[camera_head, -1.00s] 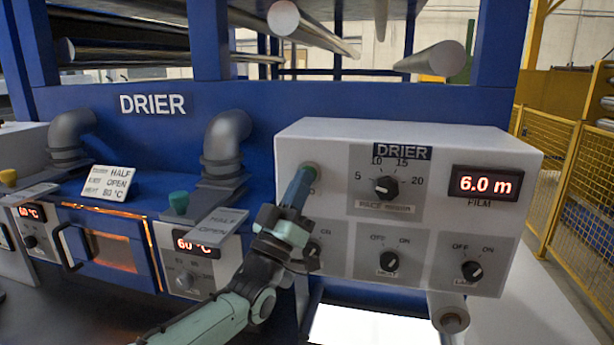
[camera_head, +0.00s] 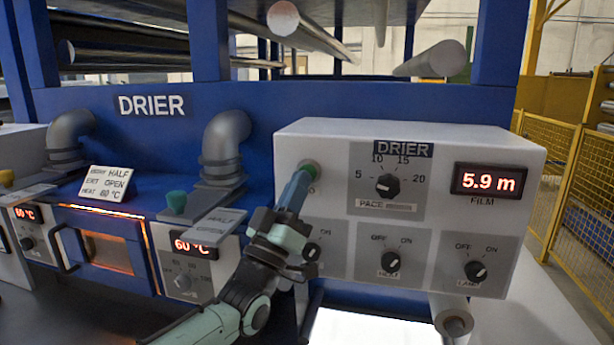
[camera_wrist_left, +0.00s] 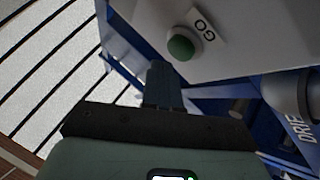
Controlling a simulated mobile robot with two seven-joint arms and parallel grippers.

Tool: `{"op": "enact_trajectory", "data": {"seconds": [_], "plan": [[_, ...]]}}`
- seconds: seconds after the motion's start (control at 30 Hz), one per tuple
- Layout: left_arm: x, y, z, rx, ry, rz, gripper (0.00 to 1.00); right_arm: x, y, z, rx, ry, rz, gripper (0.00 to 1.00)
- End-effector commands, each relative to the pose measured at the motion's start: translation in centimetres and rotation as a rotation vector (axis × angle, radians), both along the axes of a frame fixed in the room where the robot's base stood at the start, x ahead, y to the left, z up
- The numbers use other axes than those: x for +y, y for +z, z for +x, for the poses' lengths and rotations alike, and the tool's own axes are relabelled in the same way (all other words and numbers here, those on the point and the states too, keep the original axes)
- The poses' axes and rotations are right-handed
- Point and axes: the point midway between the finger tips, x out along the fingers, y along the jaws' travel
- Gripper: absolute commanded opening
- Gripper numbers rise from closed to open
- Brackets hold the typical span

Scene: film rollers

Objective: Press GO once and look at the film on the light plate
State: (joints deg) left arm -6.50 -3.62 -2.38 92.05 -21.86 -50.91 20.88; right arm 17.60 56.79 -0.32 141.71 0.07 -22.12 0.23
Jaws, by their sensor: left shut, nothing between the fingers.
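The green GO button (camera_head: 311,165) is on the upper left of the white DRIER control box. In the left wrist view the button (camera_wrist_left: 181,48) shows beside a GO label (camera_wrist_left: 207,29). My left gripper (camera_head: 302,176) is shut and empty, with its blue fingertips at the button's lower left. In the left wrist view the fingertips (camera_wrist_left: 161,68) look just short of the button; I cannot tell whether they touch. The FILM display (camera_head: 488,181) reads 5.9 m. The bright light plate (camera_head: 362,328) lies below the box, cut off by the picture's lower edge. No film detail shows on it.
The box carries a PACE dial (camera_head: 387,186), a HOLD switch (camera_head: 390,261) and a LAMP switch (camera_head: 475,270). A roller (camera_head: 454,322) sits below it. Two drier doors' dials and a card (camera_head: 109,184) are at left. A yellow fence (camera_head: 585,190) stands at right.

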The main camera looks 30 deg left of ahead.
Motion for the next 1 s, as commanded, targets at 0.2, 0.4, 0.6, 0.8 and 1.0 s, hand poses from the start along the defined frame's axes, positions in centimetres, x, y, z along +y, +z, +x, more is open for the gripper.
{"op": "enact_trajectory", "data": {"seconds": [0.2,0.4,0.6,0.8,1.0], "plan": [[-0.5,-0.3,-2.1,-0.002,-0.001,-0.001,0.0,0.0,-2.2,-0.4,0.008,0.0,0.0,0.69],[-1.0,-0.3,-3.9,0.0,-0.001,0.0,0.0,0.0,-3.5,-0.4,0.008,-0.001,0.0,0.69],[-1.1,-0.2,-4.6,0.0,-0.001,-0.001,0.0,-0.2,-4.0,-0.3,0.006,-0.003,-0.004,0.69],[-1.1,-0.2,-4.6,0.0,-0.001,-0.001,0.0,-0.2,-4.0,-0.3,0.007,-0.003,-0.004,0.69],[-1.1,-0.2,-4.6,0.0,0.0,0.0,0.0,-0.2,-4.0,-0.3,0.008,-0.004,-0.004,0.69]]}}
